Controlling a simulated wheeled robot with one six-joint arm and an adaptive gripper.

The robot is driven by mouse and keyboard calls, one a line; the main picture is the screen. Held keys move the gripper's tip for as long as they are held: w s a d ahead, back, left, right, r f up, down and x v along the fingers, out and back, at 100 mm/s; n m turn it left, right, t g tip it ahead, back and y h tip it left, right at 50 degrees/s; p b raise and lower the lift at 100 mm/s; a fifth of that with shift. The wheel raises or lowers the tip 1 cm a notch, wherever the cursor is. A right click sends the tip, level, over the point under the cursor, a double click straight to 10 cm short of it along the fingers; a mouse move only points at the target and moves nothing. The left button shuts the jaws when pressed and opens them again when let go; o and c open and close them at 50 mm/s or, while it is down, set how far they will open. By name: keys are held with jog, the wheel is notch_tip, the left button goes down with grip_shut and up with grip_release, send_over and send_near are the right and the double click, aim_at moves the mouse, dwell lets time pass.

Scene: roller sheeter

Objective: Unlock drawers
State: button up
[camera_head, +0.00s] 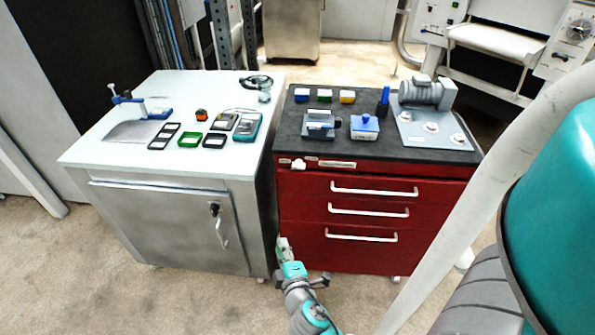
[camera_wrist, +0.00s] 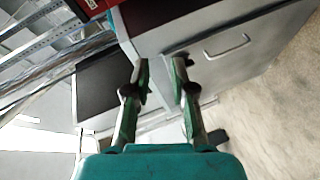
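The red drawer cabinet (camera_head: 330,245) stands on the right in the head view, with several drawer fronts. Three show long white handles, and all look shut. A small pale piece (camera_head: 298,164), perhaps a lock or key, sits at its upper left front corner. My gripper (camera_head: 283,244) is low in front of the cabinet's left edge, well below that piece. In the wrist view my gripper (camera_wrist: 161,68) has its two fingers apart with nothing between them. A grey panel with a handle (camera_wrist: 228,46) shows beyond the fingers. Whether the drawers are locked cannot be seen.
A grey cabinet (camera_head: 165,220) with a shut door stands left of the red one; its door has a black lock (camera_head: 214,209) and a handle. Tools and trays lie on its white top. A motor (camera_head: 427,92) stands on the red cabinet's dark top. Front floor is clear.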

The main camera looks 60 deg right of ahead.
aim_at(298, 168)
jog(key=w+d+r+g+h, duration=0.1)
jog(key=w+d+r+h, duration=0.1)
jog(key=d, duration=0.5)
jog(key=w+d+r+m+g+h, duration=0.1)
jog(key=w+d+r+h, duration=0.1)
jog(key=d, duration=0.6)
jog(key=w+d+r+g+h, duration=0.2)
jog(key=w+d+r, duration=0.1)
jog(key=d, duration=0.5)
jog(key=shift+w+r, duration=0.25)
jog(key=shift+r, duration=0.2)
jog(key=shift+c, duration=0.3)
grip_shut()
